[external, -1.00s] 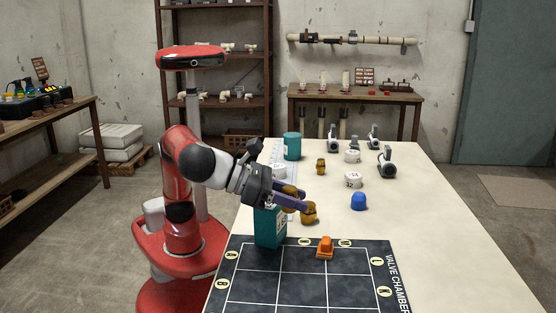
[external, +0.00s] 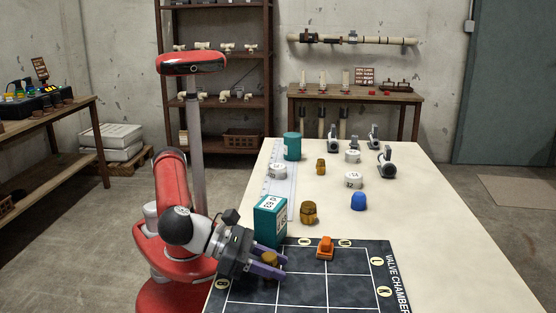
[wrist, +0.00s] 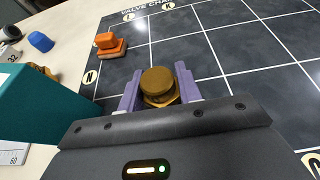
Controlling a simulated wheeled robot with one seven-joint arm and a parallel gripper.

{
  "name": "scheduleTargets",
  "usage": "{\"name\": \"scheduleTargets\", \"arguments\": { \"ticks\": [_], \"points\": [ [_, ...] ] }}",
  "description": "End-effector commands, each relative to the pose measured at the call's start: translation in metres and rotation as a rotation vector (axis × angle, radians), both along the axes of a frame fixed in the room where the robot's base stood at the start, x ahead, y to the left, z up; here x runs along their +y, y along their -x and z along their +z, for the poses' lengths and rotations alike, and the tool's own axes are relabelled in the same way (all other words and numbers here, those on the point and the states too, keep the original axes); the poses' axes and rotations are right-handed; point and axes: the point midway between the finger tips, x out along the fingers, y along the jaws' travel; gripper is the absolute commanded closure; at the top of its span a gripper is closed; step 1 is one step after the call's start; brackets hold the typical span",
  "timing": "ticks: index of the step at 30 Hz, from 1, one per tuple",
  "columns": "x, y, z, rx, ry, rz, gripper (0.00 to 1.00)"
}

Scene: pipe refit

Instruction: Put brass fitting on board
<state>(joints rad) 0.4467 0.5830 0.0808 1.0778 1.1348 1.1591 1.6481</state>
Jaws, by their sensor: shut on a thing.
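My gripper (external: 268,264) has purple fingers and is shut on a brass fitting (external: 269,258), over the near left part of the dark board (external: 347,288). In the wrist view the brass fitting (wrist: 158,84) sits between the fingers (wrist: 160,90), its round top showing. The board (wrist: 225,52) has white grid lines and round letter labels. Whether the fitting touches the board is unclear. Two more brass-coloured pieces, a larger one (external: 308,212) and a smaller one (external: 320,167), stand on the table beyond the board.
A teal box (external: 270,222) stands close beside my gripper at the board's far left corner. An orange piece (external: 325,248) is on the board's far edge. A blue piece (external: 358,201), white caps (external: 353,180) and a teal cylinder (external: 292,146) stand farther back. The right table side is clear.

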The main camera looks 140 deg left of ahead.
Motion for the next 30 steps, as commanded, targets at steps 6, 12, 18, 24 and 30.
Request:
{"name": "scheduleTargets", "arguments": {
  "ticks": [6, 12, 18, 24, 30],
  "points": [
    [0.000, 0.000, 0.001, -0.001, 0.000, 0.000, 0.95],
    [0.000, 0.000, -0.002, -0.001, -0.001, 0.000, 0.55],
    [0.000, 0.000, -0.002, -0.001, -0.001, 0.000, 0.44],
    [0.000, 0.000, 0.000, -0.001, 0.000, 0.000, 0.44],
    [-0.017, 0.016, 0.011, -0.002, 0.000, -0.004, 0.44]
  ]
}}
